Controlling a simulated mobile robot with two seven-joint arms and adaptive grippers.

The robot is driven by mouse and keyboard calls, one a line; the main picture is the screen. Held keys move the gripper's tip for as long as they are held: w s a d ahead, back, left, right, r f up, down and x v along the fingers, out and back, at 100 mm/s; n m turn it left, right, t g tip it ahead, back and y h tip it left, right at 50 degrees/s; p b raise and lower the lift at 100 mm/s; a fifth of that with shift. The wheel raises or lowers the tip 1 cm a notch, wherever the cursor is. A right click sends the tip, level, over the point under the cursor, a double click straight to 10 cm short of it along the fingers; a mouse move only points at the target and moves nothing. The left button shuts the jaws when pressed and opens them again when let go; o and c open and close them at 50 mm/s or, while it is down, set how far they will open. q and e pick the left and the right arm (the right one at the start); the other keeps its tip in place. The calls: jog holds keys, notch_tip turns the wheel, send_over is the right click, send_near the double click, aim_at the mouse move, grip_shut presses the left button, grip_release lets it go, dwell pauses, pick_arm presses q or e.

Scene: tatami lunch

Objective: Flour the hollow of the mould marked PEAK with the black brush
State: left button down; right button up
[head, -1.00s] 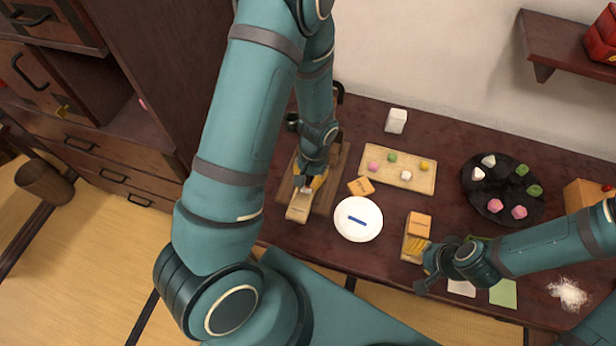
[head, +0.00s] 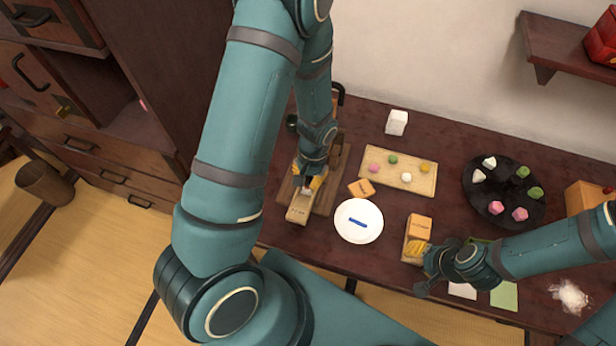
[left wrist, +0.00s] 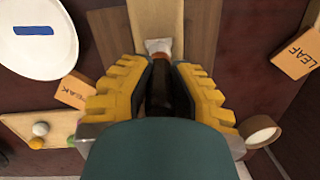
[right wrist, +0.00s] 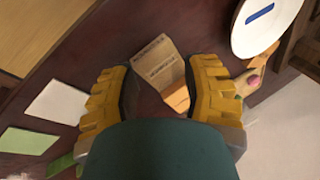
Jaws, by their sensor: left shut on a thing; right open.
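My left gripper (head: 311,184) is shut on the black brush (left wrist: 160,85), whose pale bristles (left wrist: 158,46) point at a long pale wooden block (head: 298,212). The block also shows in the left wrist view (left wrist: 157,14); its writing is too small to read and no hollow shows. I cannot tell whether the bristles touch it. An orange slab (left wrist: 75,90) with letters ending in "EAK" lies beside it, partly hidden by a finger; the head view shows it too (head: 361,188). My right gripper (head: 425,262) is open and empty above the table's front edge.
A white plate (head: 358,232) with a blue strip lies right of the block. Another slab marked LEAF (left wrist: 294,52) lies on the other side. An orange block (head: 419,227) on a lettered wooden piece (right wrist: 155,65) is near my right gripper. Flour (head: 570,296) lies far right.

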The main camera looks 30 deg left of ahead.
pick_arm(q)
jog(key=shift+s+d, duration=0.1)
jog(key=shift+s, duration=0.2)
jog(key=shift+w, duration=0.2)
dwell(0.4)
pick_arm(e)
jog(key=shift+s+a, duration=0.1)
jog(key=shift+s, duration=0.35)
pick_arm(q)
jog(key=shift+r, duration=0.35)
pick_arm(e)
jog(key=shift+s+r, duration=0.1)
jog(key=shift+r, duration=0.1)
pick_arm(q)
jog(key=shift+r+p, duration=2.1)
jog(key=shift+r, duration=0.35)
jog(key=shift+r+p, duration=0.95)
jog(key=shift+r, duration=0.35)
pick_arm(e)
notch_tip(320, 180, up, 6)
jog(key=w, duration=0.1)
jog(key=shift+w, duration=0.15)
pick_arm(q)
jog(key=shift+f, duration=0.1)
